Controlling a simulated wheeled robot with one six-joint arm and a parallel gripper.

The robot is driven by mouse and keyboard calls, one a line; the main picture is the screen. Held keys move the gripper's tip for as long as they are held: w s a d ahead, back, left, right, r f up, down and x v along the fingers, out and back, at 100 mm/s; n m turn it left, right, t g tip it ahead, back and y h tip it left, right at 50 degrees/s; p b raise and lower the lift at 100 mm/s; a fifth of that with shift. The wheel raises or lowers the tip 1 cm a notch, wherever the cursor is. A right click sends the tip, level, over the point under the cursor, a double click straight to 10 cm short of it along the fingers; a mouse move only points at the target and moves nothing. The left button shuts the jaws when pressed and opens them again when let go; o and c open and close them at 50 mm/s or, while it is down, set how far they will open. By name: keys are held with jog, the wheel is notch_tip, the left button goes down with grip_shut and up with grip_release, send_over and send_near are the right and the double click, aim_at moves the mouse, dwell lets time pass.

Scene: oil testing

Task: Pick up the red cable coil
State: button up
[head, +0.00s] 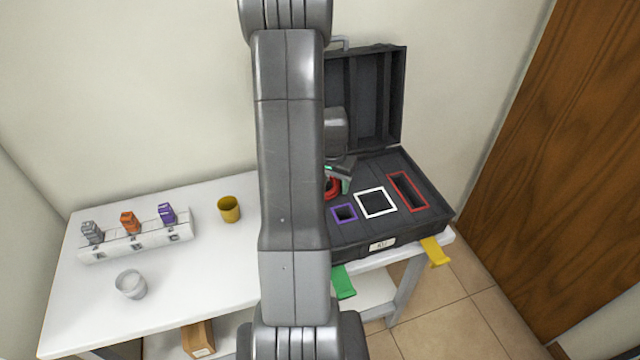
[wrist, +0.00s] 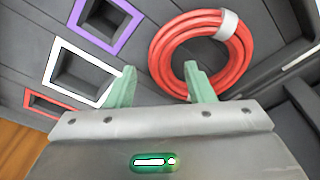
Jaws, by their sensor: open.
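The red cable coil (wrist: 166,67) lies in the dark open case, with a pale band around its upper right part in the wrist view. In the head view a small part of the coil (head: 332,188) shows beside my arm; the rest is hidden. My gripper (wrist: 158,78) is open, with two pale green fingers. In the wrist view one finger overlaps the coil's open middle and the other is outside its left side. A stretch of the coil shows between the fingers. I cannot tell whether they touch it. My gripper also shows in the head view (head: 340,179), over the case.
The case (head: 438,208) has purple, white and red framed slots, and its lid stands open at the back. A yellow cup (head: 229,209), grey cup (head: 131,284) and bottle rack (head: 137,242) stand on the white table.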

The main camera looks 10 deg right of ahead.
jog(key=shift+w+d+f, duration=0.1)
jog(key=shift+f, duration=0.75)
grip_shut()
